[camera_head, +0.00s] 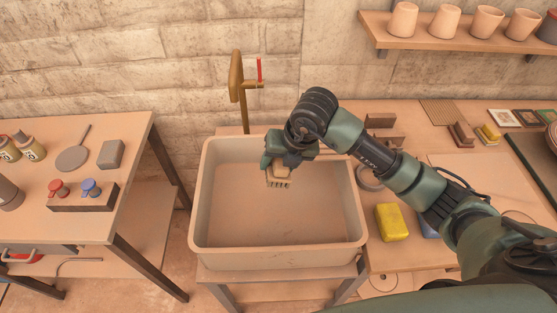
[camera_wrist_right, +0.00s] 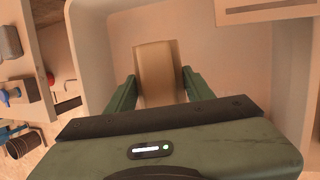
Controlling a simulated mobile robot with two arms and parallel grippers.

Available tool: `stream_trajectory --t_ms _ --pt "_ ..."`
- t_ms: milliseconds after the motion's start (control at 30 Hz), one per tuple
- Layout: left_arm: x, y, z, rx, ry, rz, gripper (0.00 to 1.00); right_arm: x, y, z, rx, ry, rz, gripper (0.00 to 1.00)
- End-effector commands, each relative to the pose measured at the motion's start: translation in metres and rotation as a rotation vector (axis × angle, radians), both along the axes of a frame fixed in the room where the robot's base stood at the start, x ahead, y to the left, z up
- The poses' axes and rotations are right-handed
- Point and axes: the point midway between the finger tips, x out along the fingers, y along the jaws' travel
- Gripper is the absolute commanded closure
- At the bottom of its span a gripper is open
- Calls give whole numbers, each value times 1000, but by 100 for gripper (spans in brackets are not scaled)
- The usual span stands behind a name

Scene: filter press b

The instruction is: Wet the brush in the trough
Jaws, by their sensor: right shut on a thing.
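The trough (camera_head: 220,258) is a large beige basin on a stand in the middle of the head view. Its floor looks bare, and I cannot tell whether it holds water. My right gripper (camera_head: 278,170) is over the trough's back right part, shut on a tan brush (camera_head: 279,178) whose bristles point down. In the right wrist view the brush (camera_wrist_right: 157,75) sits between the two green fingers (camera_wrist_right: 157,90), with the trough wall (camera_wrist_right: 92,50) around it. I cannot tell whether the bristles touch the trough floor. My left gripper is not in view.
A brass tap (camera_head: 236,78) with a red lever stands behind the trough. A left table (camera_head: 110,135) holds bottles, a grey block and a rack with red and blue items. A right table (camera_head: 400,255) holds a yellow sponge (camera_head: 392,222). A shelf (camera_head: 450,45) with cups hangs above.

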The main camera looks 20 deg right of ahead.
Motion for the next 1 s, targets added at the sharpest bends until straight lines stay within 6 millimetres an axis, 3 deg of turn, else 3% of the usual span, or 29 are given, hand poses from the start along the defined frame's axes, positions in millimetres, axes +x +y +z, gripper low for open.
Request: stream_trajectory --t_ms 700,1000 --pt "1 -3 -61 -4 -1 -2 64 0 0 -76 0 -1 1 80" --pt "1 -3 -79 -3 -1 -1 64 0 0 -98 0 0 1 80"
